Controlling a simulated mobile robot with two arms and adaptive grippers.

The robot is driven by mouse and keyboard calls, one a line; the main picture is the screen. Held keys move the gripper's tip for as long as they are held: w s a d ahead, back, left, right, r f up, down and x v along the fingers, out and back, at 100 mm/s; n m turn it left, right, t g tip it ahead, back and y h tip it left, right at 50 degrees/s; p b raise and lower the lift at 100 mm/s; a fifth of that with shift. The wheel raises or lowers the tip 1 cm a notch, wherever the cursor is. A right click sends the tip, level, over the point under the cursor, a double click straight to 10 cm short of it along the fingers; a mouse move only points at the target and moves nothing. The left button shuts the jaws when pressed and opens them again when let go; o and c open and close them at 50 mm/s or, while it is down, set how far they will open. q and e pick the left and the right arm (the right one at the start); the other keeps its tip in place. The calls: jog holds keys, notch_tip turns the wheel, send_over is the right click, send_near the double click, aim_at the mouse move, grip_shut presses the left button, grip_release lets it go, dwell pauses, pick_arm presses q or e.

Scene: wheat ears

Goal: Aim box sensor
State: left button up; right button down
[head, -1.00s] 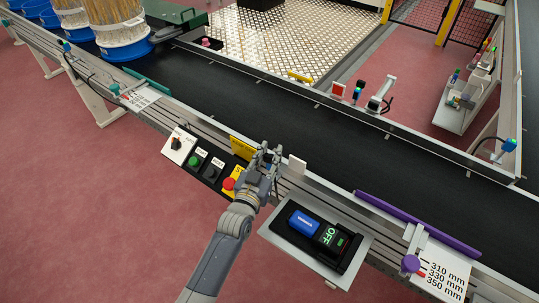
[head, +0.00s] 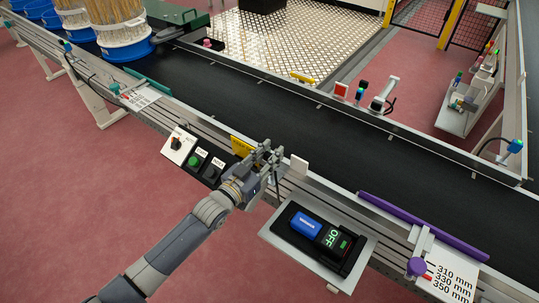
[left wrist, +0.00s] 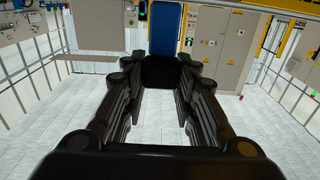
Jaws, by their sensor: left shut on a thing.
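My left gripper (head: 268,156) is at the near rail of the conveyor, just left of a small white plate (head: 299,165). It is shut on a small dark block, taken here as the box sensor (left wrist: 161,72), which shows between the fingertips in the left wrist view. In the head view the fingers and wrist hide most of it, so its facing cannot be told. My right gripper is not in view.
The black conveyor belt (head: 330,140) runs past behind. A panel with a green button (head: 194,161) lies left of my wrist. A tray with a blue device and an OFF display (head: 333,238) lies right. A purple guide (head: 415,225) is further right.

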pick_arm(q)
jog(key=shift+r, duration=0.15)
jog(key=o, duration=1.1)
jog(key=shift+s+a+f, duration=0.2)
jog(key=shift+s+a, duration=0.1)
jog(key=shift+s, duration=0.1)
jog(key=v, duration=1.1)
jog(key=shift+r, duration=0.1)
jog(key=shift+d, duration=0.1)
